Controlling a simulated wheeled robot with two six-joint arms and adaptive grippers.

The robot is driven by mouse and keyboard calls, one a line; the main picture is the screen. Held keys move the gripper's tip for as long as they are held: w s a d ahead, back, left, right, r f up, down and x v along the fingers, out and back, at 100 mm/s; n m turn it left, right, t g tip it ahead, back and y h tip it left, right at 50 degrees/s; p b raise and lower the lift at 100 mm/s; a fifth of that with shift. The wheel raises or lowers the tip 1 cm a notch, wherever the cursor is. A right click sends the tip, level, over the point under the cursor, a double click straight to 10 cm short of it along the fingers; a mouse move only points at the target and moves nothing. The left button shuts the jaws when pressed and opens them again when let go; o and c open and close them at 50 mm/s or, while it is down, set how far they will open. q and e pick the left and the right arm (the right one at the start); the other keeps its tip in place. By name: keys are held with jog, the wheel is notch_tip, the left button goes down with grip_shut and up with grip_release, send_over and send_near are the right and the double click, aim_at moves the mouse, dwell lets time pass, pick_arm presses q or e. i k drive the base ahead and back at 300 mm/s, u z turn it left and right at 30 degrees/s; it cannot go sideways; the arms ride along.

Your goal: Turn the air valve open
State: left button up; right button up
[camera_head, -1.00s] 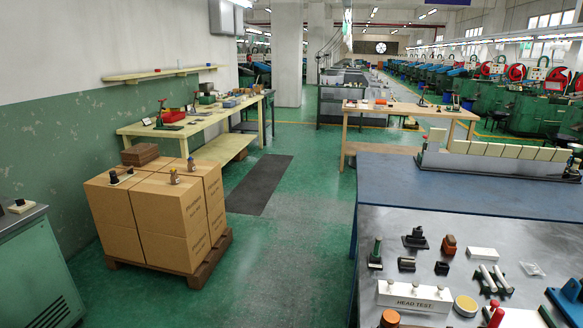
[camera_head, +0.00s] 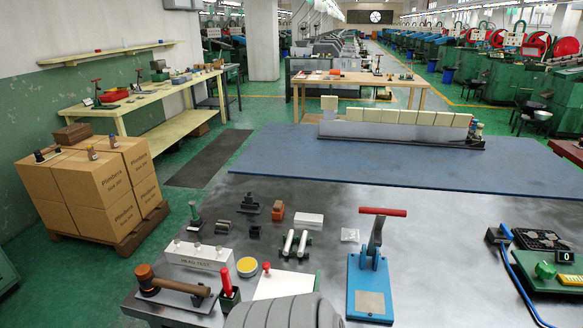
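At the right edge of the grey metal bench stands a green-based unit (camera_head: 530,281) with a green knob (camera_head: 545,270) on its near left part. A blue hose (camera_head: 522,290) runs along its left side, from a black fitting (camera_head: 497,236) down to the near edge. A small black display (camera_head: 565,255) on the unit reads 0. No part is clearly marked as the air valve; the green knob and the fitting by the hose are the valve-like parts. Neither of my grippers shows. A grey rounded part of mine covers the bottom centre.
A blue press with a red handle (camera_head: 382,211) stands mid-bench. A wooden-handled hammer (camera_head: 178,287), a labelled white block (camera_head: 200,256) and small parts lie at the left. Bare metal lies between press and unit. A blue mat (camera_head: 400,165) lies beyond.

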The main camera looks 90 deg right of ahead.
aim_at(503, 228)
jog(key=k, duration=0.75)
jog(key=z, duration=4.15)
jog(key=i, duration=0.3)
jog(key=z, duration=0.1)
